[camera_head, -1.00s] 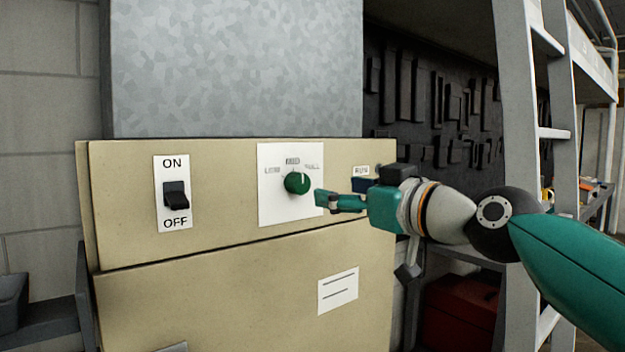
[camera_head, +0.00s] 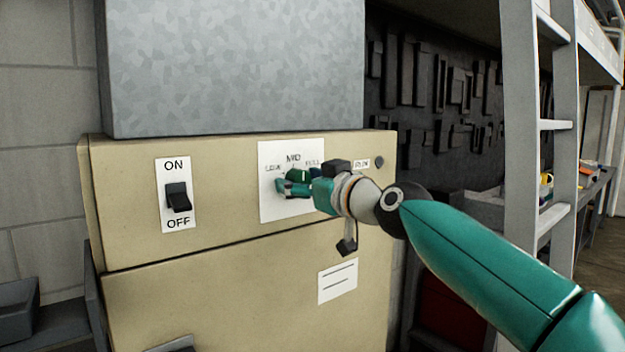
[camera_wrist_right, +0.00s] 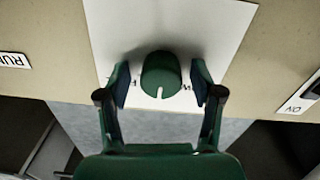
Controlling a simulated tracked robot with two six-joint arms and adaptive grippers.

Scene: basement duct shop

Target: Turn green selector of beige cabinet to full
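The beige cabinet (camera_head: 240,285) carries a white dial plate (camera_head: 270,155) marked LOW, MID and FULL. Its round green selector (camera_head: 300,174) is partly hidden behind my right gripper (camera_head: 283,187) in the head view. In the right wrist view, which is upside down, the selector (camera_wrist_right: 160,72) stands between the two fingers of my right gripper (camera_wrist_right: 159,84), with a gap on both sides. Its white pointer line points down there, so up on the cabinet, toward MID. My left gripper is not in view.
An ON/OFF plate with a black rocker switch (camera_head: 178,197) is on the cabinet's left. A small label and a dark round button (camera_head: 379,162) are on its right. A ladder (camera_head: 530,120) stands to the right.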

